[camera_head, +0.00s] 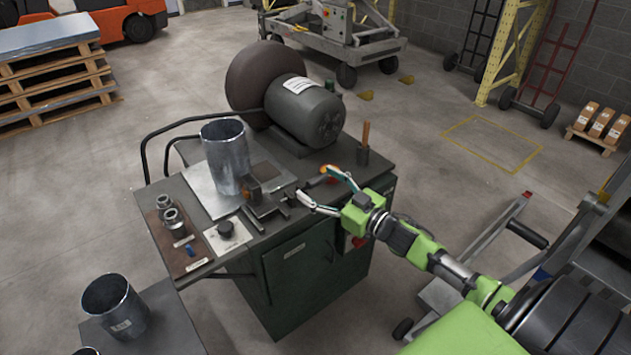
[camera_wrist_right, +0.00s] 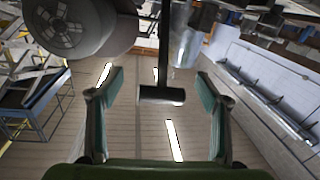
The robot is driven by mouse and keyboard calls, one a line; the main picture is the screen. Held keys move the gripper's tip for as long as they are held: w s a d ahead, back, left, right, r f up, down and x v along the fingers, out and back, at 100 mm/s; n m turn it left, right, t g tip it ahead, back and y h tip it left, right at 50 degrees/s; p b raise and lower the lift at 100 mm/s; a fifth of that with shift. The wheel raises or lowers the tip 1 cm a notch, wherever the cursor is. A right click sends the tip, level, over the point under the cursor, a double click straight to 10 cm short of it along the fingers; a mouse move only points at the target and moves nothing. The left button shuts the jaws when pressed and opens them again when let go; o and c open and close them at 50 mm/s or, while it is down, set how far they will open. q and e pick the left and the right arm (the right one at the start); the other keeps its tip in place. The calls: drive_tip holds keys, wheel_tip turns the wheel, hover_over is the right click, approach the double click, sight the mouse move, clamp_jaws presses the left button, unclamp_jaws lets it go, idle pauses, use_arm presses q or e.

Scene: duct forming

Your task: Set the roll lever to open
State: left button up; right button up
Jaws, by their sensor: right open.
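In the right wrist view, a dark lever with a T-shaped cross handle (camera_wrist_right: 162,96) stands between my two spread fingers, apart from both. I take it to be the roll lever. My right gripper (camera_head: 313,184) is open and empty at the front right edge of the dark green machine cabinet (camera_head: 300,268). It also shows in the wrist view (camera_wrist_right: 160,88). In the head view, the dark bracket parts (camera_head: 265,208) lie just left of the fingertips; the lever is hard to tell apart there. My left gripper is not in view.
A metal cylinder (camera_head: 226,155) stands upright on the cabinet top. Behind it are a grey motor (camera_head: 304,112) and a large brown disc (camera_head: 258,78). A wooden-handled tool (camera_head: 365,134) stands at the right corner. A second cylinder (camera_head: 116,307) stands at lower left.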

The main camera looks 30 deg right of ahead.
drive_tip(key=shift+x, duration=0.8)
